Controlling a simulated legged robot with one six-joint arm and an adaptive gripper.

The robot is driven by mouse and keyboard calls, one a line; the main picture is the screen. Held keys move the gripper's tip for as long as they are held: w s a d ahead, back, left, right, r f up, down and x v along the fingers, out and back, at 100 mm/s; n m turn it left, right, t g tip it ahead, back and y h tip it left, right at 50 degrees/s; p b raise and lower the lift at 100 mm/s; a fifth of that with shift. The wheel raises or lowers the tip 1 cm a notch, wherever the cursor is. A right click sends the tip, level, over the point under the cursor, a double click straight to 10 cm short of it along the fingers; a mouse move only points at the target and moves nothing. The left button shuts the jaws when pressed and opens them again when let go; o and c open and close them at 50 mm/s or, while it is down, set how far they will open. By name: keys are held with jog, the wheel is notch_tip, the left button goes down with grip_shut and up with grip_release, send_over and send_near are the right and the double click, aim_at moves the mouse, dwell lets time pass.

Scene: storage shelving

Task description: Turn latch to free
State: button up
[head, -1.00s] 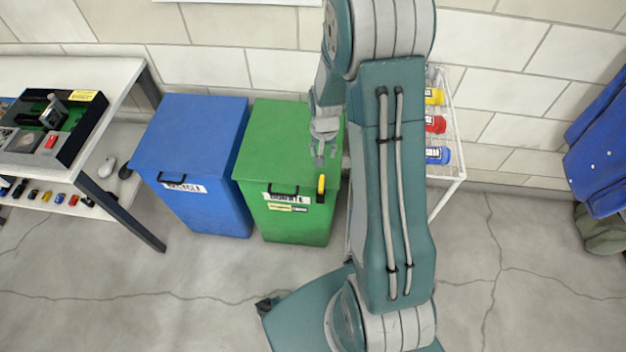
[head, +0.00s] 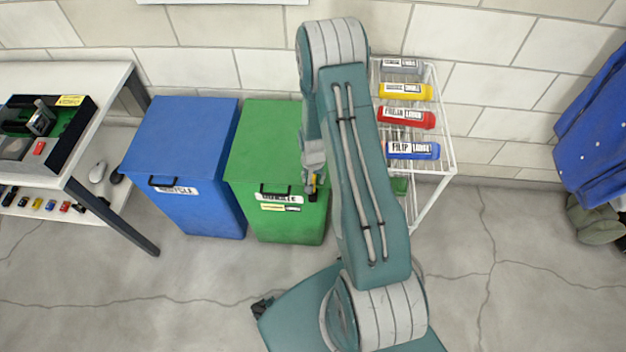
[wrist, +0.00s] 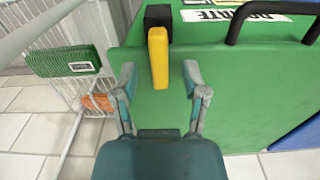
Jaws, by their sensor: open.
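The latch (wrist: 158,60) is a yellow lever on a black mount at the front of the green bin (head: 270,140). In the wrist view it hangs roughly straight down from its mount. My gripper (wrist: 160,80) is open, with one finger at each side of the lever's lower end in that view. No contact shows, and I cannot tell how deep the fingers reach around it. In the head view my gripper (head: 311,184) is at the bin's front right corner and largely covers the latch.
The bin's black handle (wrist: 265,10) is right of the latch. A blue bin (head: 185,140) stands to the left. A white wire rack (head: 445,150) with labelled bottles stands to the right. A table (head: 85,75) is at far left. The front floor is clear.

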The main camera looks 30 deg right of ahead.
jog(key=shift+f, duration=0.7)
grip_shut()
